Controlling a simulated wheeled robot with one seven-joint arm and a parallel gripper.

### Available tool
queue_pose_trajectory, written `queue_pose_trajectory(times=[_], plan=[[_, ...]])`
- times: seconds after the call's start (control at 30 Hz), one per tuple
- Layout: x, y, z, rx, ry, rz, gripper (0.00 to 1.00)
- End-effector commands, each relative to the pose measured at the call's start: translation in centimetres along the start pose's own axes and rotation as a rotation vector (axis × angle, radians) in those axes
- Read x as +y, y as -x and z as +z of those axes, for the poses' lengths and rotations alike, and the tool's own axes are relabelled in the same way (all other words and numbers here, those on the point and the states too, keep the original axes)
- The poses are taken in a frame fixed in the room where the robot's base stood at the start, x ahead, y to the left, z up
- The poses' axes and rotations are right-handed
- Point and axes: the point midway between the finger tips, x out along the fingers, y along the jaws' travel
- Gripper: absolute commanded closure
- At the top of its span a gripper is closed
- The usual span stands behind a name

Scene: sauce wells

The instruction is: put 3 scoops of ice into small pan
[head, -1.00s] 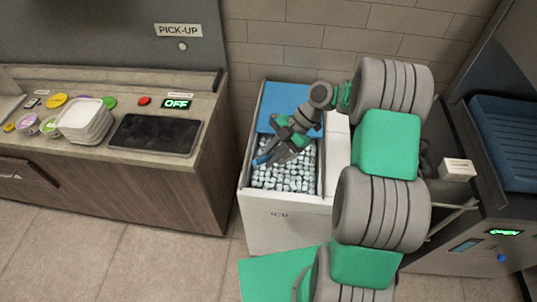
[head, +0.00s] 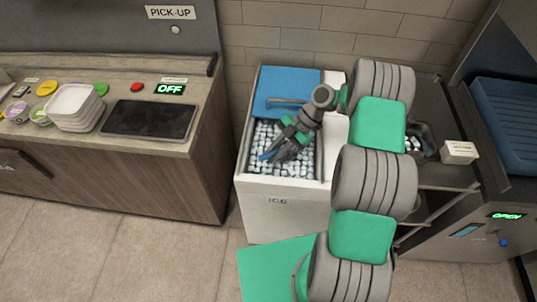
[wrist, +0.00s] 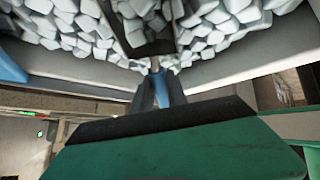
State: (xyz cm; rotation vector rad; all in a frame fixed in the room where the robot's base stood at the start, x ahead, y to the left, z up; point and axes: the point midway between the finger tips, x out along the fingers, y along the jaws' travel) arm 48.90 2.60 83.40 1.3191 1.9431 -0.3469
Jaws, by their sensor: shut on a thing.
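The ice bin (head: 285,205), white and marked ICE, is open at the front and full of pale cubes (head: 264,134). My gripper (head: 277,152) is over the ice, pointing down to the left. In the wrist view it (wrist: 158,88) is shut on the handle of a dark scoop (wrist: 150,48). Ice cubes show within the scoop's dark rim, with more ice around it; how deep it sits I cannot tell. A dark pan (head: 427,136) with some ice in it stands on the right counter, partly hidden by my arm.
A blue lid (head: 290,82) covers the back of the bin. A small white box (head: 459,152) stands right of the pan. At left, a counter holds stacked white trays (head: 76,108) and a dark flat panel (head: 150,118). A blue bin (head: 508,125) is at far right.

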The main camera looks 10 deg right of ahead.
Motion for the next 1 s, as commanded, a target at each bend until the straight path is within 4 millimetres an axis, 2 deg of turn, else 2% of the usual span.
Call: queue_pose_trajectory(times=[0.1,0.2,0.73,1.0], plan=[[0.0,0.2,1.3,-0.094,0.020,-0.004,1.00],[0.3,0.8,-0.3,-0.116,0.026,-0.006,1.00],[0.9,2.5,-6.2,-0.262,0.055,-0.013,1.00],[1.0,2.3,-8.7,-0.339,0.072,-0.017,1.00]])
